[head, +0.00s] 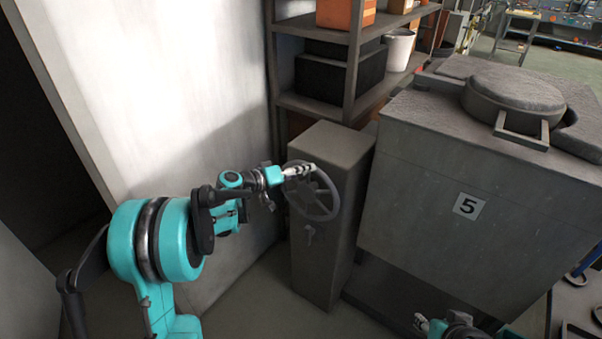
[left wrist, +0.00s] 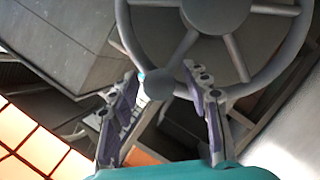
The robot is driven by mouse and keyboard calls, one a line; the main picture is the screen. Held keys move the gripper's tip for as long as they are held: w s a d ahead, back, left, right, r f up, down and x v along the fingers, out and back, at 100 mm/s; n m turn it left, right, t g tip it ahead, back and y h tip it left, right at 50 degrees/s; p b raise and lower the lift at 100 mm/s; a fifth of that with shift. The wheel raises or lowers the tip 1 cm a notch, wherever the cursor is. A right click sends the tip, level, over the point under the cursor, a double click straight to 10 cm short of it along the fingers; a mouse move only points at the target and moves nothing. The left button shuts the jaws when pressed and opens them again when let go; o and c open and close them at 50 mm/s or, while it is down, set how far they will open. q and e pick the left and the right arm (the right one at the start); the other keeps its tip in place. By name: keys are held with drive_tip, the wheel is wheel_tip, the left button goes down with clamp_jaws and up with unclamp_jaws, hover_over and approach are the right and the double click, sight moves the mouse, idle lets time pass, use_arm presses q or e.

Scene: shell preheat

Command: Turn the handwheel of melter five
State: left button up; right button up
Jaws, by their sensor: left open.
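The grey handwheel (head: 313,191) with spokes is on the front of a tall grey pedestal (head: 328,260), left of the melter (head: 450,160) marked 5. My left gripper (head: 312,169) is at the upper part of the wheel's rim. In the left wrist view the open fingers (left wrist: 165,72) stand on either side of a round grey knob (left wrist: 158,85) at the rim, with the wheel's hub (left wrist: 215,10) above. The fingers look apart from the knob. My right gripper (head: 425,324) shows only partly at the bottom edge, low in front of the melter.
A shelf rack (head: 353,60) with boxes and a white bucket (head: 398,48) stands behind the pedestal. A pale wall panel (head: 160,100) is close on the left. A round lid (head: 525,95) with a handle lies on top of the melter.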

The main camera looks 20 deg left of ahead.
use_arm(q)
clamp_jaws()
